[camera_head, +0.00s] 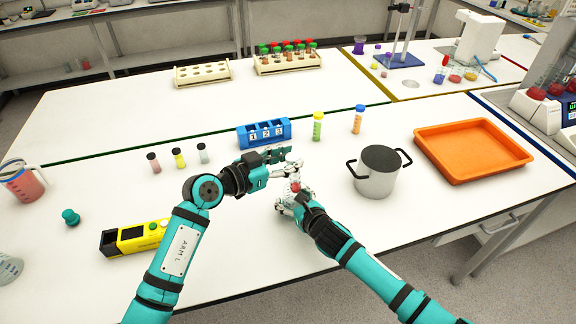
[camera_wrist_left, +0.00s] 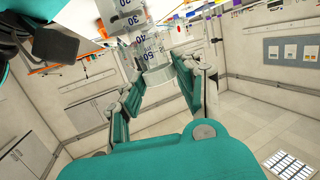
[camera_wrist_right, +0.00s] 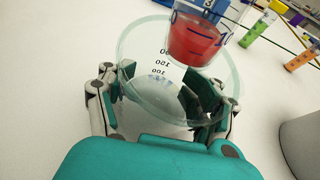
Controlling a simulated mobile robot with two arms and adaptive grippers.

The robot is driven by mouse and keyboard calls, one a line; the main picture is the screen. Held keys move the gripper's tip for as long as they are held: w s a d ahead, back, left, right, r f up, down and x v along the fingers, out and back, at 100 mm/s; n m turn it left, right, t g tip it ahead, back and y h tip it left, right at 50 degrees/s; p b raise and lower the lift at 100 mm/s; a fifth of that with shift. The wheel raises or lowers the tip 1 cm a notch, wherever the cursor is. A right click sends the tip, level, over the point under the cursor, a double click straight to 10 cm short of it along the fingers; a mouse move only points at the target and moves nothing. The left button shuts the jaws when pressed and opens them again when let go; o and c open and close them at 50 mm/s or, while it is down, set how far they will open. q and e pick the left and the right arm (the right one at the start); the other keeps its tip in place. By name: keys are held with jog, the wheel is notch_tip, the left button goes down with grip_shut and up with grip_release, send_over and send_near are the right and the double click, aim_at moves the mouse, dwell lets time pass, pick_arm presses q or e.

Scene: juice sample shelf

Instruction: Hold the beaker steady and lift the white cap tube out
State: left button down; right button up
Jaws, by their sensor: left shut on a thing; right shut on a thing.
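My left gripper (camera_head: 293,163) is shut on a clear graduated tube; the tube (camera_wrist_left: 155,62) shows between its fingers in the left wrist view. The tube's red-filled lower end (camera_wrist_right: 195,42) shows in the right wrist view at the far side of the beaker's mouth. I cannot tell whether its bottom is inside the beaker or just above it. The tube's cap is hidden by the gripper. My right gripper (camera_head: 296,198) is shut on the clear beaker (camera_wrist_right: 160,98), lower and nearer than the left one. The beaker stands upright, its wall between the right fingers.
A blue numbered rack (camera_head: 263,134) stands behind the grippers. A green tube (camera_head: 318,127) and an orange tube (camera_head: 357,120) stand to its right. A grey pot (camera_head: 377,178) is close on the right, with an orange tray (camera_head: 470,150) beyond. A yellow device (camera_head: 140,237) lies left.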

pick_arm(q)
jog(key=shift+r, duration=0.4)
pick_arm(e)
jog(key=o, duration=1.6)
